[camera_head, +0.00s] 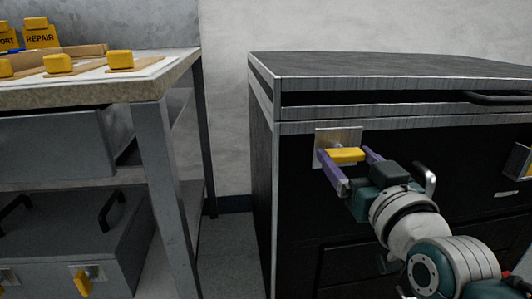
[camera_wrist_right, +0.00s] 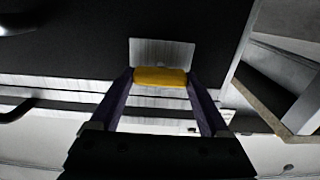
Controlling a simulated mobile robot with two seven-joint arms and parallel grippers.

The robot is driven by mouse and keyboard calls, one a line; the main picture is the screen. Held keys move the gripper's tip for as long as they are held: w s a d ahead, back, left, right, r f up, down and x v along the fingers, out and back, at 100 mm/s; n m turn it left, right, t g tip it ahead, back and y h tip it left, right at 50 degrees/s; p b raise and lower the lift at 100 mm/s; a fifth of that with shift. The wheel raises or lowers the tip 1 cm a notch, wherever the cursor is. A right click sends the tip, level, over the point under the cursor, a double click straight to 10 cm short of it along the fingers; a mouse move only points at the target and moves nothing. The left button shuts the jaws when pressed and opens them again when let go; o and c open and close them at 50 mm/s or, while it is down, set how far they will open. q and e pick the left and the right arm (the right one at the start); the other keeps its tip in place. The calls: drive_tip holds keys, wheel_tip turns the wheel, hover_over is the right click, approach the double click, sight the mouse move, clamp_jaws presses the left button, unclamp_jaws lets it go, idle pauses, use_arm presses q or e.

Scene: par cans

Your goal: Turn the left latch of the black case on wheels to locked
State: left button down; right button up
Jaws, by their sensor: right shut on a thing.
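The black case (camera_head: 298,190) with metal edging stands on the right in the head view. Its left latch has a yellow handle (camera_head: 346,155) on a silver plate (camera_head: 350,134), just below the lid seam. The handle lies about level in the head view. My right gripper (camera_head: 348,160) is shut on the yellow handle, with one purple finger at each end of it. In the right wrist view the yellow handle (camera_wrist_right: 160,77) sits between the two fingertips, in front of the plate (camera_wrist_right: 150,52). My left gripper is not in view. The case's wheels are not in view.
A second latch (camera_head: 522,162) shows at the right edge of the case. A dark bar handle (camera_head: 495,98) is near the lid seam. A workbench (camera_head: 110,95) with yellow blocks stands at left, another latched case (camera_head: 70,245) beneath it. A floor gap separates bench and case.

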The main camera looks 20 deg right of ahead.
drive_tip(key=m+p, duration=0.2)
drive_tip(key=m, duration=0.1)
drive_tip(key=shift+r+m, duration=0.1)
drive_tip(key=shift+m, duration=0.3)
drive_tip(key=m+p, duration=0.1)
drive_tip(key=m, duration=0.3)
drive_tip(key=shift+m, duration=0.3)
drive_tip(key=m, duration=0.4)
drive_tip(key=shift+d+f, duration=0.1)
drive_tip(key=shift+f, duration=0.1)
drive_tip(key=m, duration=0.4)
drive_tip(key=shift+m, duration=0.9)
drive_tip(key=o, duration=1.2)
